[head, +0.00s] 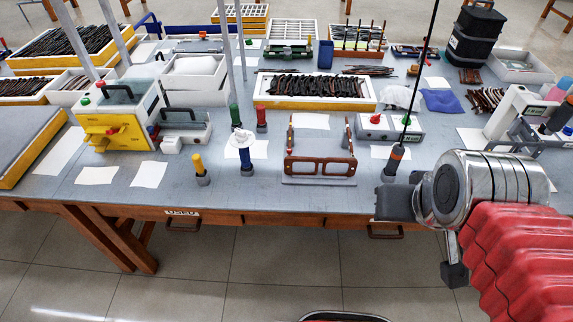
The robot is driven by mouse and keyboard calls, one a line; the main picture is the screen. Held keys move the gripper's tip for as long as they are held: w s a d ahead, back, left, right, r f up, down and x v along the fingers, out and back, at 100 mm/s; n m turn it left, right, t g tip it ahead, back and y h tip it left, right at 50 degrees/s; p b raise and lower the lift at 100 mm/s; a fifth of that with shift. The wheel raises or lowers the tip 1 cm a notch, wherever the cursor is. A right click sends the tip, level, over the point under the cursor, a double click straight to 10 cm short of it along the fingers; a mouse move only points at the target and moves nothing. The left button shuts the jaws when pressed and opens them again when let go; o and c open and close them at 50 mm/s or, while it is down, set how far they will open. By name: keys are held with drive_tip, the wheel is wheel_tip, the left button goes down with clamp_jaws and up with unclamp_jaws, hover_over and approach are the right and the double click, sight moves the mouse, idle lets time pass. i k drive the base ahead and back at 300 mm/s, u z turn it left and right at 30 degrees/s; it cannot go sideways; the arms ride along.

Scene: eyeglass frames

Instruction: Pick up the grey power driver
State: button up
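An upright tool with a dark grey body and an orange-red collar (394,163) stands near the table's front edge, right of centre. A long thin black rod or cable rises from its top. It looks most like the grey power driver, though I cannot be sure. My gripper (425,238) is at the right, in front of the table edge and below and right of this tool. Dark grey parts show at its end, beside my silver wrist. They look apart from the tool. I cannot make out the gap between the fingers, and nothing shows held.
A brown eyeglass frame on a stand (320,166) is left of the tool. Several coloured-handled tools, including a yellow one (201,170), stand further left. A grey box with a red knob (380,125) is behind. The grey table (270,198) is bare along its front.

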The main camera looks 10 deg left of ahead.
sight(396, 154)
drive_tip(key=u, duration=0.6)
drive_tip(key=i, duration=0.9)
drive_tip(key=z, duration=1.45)
